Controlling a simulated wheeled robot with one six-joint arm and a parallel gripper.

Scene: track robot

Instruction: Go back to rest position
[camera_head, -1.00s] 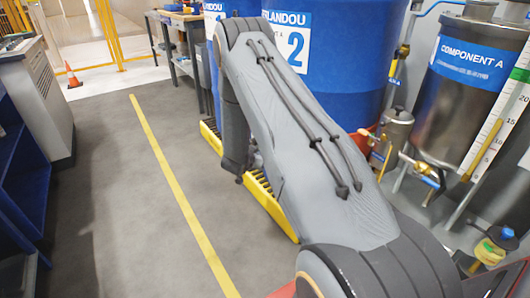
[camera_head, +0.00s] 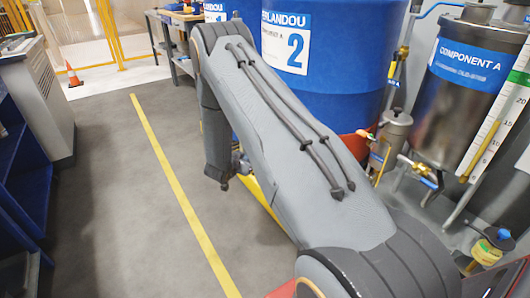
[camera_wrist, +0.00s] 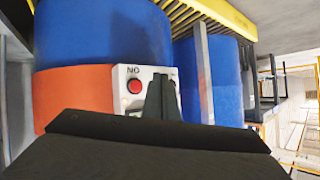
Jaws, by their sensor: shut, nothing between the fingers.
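My gripper (camera_wrist: 162,96) shows in the wrist view as two dark fingers close together, shut and empty. From that view, the fingers overlap a white control box (camera_wrist: 133,90) with a red button (camera_wrist: 134,86); I cannot tell how far off the box is. In the head view, my grey arm reaches forward from the lower right and its far part hangs down over the floor. The gripper itself cannot be made out there.
Blue drums (camera_head: 340,55) stand right of my arm above a yellow-edged base (camera_head: 262,200). A steel Component A tank (camera_head: 462,100) is at far right. A blue shelf (camera_head: 25,170) and grey cabinet (camera_head: 45,100) line the left. The floor (camera_head: 120,210) between is clear.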

